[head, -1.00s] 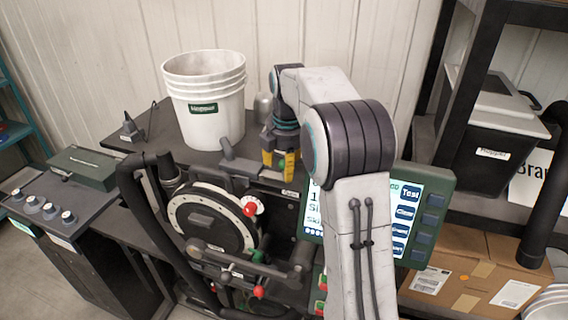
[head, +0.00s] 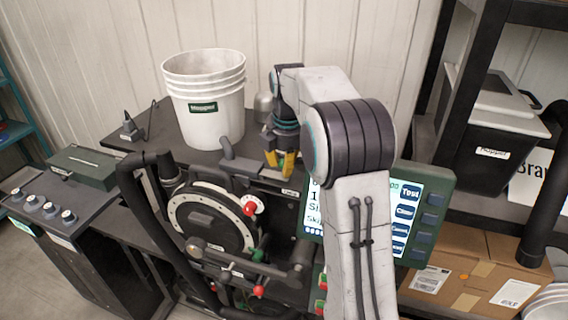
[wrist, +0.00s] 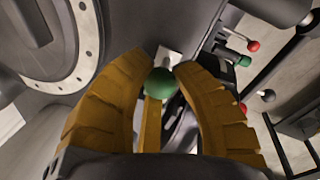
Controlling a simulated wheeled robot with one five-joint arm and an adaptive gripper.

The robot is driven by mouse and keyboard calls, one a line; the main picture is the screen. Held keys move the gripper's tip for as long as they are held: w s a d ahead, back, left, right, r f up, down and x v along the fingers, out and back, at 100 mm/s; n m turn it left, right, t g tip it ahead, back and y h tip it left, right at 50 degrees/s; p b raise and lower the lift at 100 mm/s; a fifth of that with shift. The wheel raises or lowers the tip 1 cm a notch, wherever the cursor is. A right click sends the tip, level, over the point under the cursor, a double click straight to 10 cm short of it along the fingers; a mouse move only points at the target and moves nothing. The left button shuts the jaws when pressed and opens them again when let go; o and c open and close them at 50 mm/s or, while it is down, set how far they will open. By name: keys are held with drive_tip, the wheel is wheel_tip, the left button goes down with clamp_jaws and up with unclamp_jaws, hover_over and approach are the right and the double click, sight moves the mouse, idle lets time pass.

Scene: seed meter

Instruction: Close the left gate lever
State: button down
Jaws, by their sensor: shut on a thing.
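My gripper (head: 280,161) has yellow fingers and hangs above the machine's right side in the head view. In the wrist view the fingers (wrist: 162,62) curve in on both sides of a green ball knob (wrist: 160,82), shut on it. A pale piece (wrist: 166,57) shows just beyond the knob. Which gate lever this knob belongs to is not plain, and in the head view I cannot make out the held knob. Another green knob (wrist: 243,60) and a red knob (wrist: 254,46) lie to the right in the wrist view, apart from the fingers.
A round dial disc (head: 207,222) with a red knob (head: 249,209) is left of and below my gripper. A white bucket (head: 203,105) stands on the machine top. A screen panel (head: 405,215) is at the right. A dark bent pipe (head: 135,200) runs down the left.

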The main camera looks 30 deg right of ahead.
sight(270, 171)
drive_tip(key=shift+w+a, duration=1.15)
drive_tip(key=shift+w, duration=0.1)
drive_tip(key=c, duration=1.5)
unclamp_jaws()
drive_tip(key=shift+r, duration=0.1)
drive_tip(key=o, duration=0.5)
drive_tip(key=shift+a, duration=0.15)
drive_tip(key=shift+c, duration=0.2)
drive_tip(key=shift+o, duration=0.4)
wheel_tip(270, 171, up, 12)
drive_tip(key=s, duration=0.2)
drive_tip(key=shift+s+f, duration=0.15)
drive_tip(key=shift+f, duration=0.05)
drive_tip(key=shift+a, duration=0.1)
